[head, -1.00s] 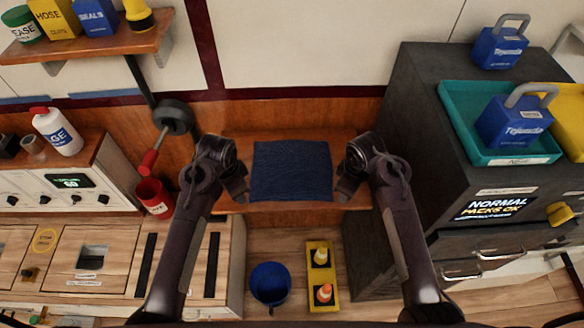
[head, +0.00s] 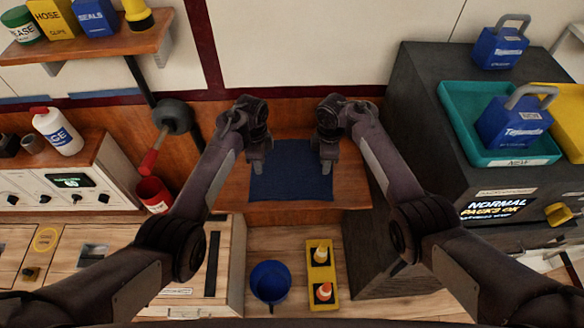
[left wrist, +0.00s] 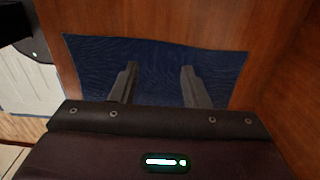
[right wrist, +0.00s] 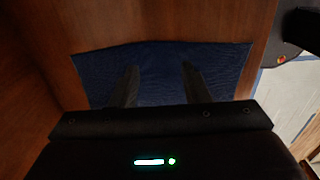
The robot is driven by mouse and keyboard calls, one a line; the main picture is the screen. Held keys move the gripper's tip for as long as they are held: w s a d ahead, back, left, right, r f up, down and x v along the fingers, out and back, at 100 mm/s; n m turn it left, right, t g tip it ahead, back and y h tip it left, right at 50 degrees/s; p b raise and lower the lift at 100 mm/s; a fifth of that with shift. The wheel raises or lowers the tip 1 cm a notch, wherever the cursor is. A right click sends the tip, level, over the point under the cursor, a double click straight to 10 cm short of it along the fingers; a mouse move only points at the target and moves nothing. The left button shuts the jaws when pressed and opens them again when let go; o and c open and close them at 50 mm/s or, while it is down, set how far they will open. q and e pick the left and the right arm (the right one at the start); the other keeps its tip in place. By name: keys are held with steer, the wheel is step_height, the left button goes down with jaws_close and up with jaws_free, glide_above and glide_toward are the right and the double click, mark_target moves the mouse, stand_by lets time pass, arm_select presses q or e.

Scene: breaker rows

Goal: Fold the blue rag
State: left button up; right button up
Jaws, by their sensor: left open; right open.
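The blue rag (head: 291,175) lies flat and spread out on a wooden bench. It also shows in the left wrist view (left wrist: 155,65) and the right wrist view (right wrist: 160,65). My left gripper (head: 258,172) is open over the rag's left side. Its two fingers (left wrist: 158,82) stand apart with rag visible between them. My right gripper (head: 328,172) is open over the rag's right side, and its fingers (right wrist: 160,85) are also apart over the rag. I cannot tell whether the fingertips touch the cloth. The rag's far corners are partly hidden by my arms in the head view.
The wooden bench (head: 350,190) has bare strips around the rag. A blue bucket (head: 270,282) and a yellow tray (head: 334,285) with small cones stand below in front.

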arm_select(q)
steer(key=shift+f, duration=0.7)
arm_select(e)
steer(key=shift+f, duration=0.65)
arm_select(q)
steer(key=shift+f, duration=0.2)
arm_select(e)
steer(key=shift+f, duration=0.2)
arm_select(q)
steer(key=shift+s, duration=0.1)
jaws_close()
arm_select(e)
jaws_close()
arm_select(q)
steer(key=shift+r, duration=0.1)
arm_select(e)
steer(key=shift+r, duration=0.1)
